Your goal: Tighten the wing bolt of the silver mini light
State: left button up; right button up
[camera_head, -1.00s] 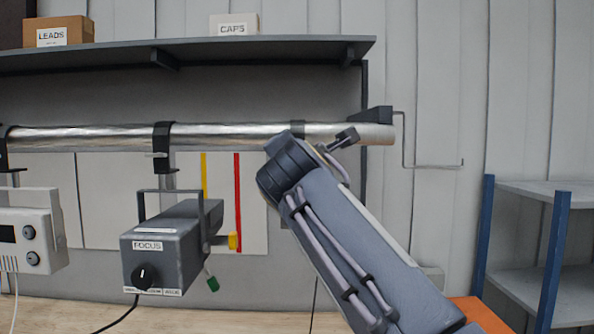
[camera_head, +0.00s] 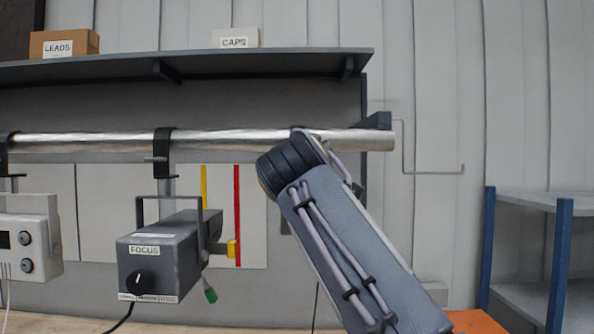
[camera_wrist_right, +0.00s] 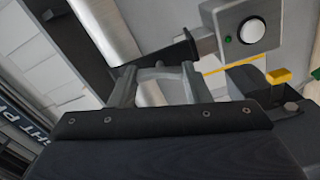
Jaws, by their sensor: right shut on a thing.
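My right arm comes in from the right in the head view and hides its own gripper and most of what hangs behind it. In the right wrist view my right gripper (camera_wrist_right: 158,86) has its grey fingers closed around a small light grey piece, apparently the wing bolt (camera_wrist_right: 152,72). It sits beside a black clamp (camera_wrist_right: 185,48) near the silver rail (camera_wrist_right: 108,28). A small silver-grey box with a black-rimmed round face and a green dot, apparently the silver mini light (camera_wrist_right: 228,22), is just beyond. The left gripper is out of view.
In the head view a dark grey FOCUS light (camera_head: 160,262) hangs from the rail (camera_head: 230,141), with a yellow lever (camera_head: 232,249). A white unit (camera_head: 30,243) hangs at far left. A shelf (camera_head: 200,65) runs above; a blue-posted rack (camera_head: 558,260) stands right.

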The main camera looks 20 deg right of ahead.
jog(key=m+b, duration=0.2)
jog(key=m, duration=1)
jog(key=shift+f, duration=0.1)
dwell(0.4)
jog(key=o, duration=1)
jog(key=shift+s, duration=0.1)
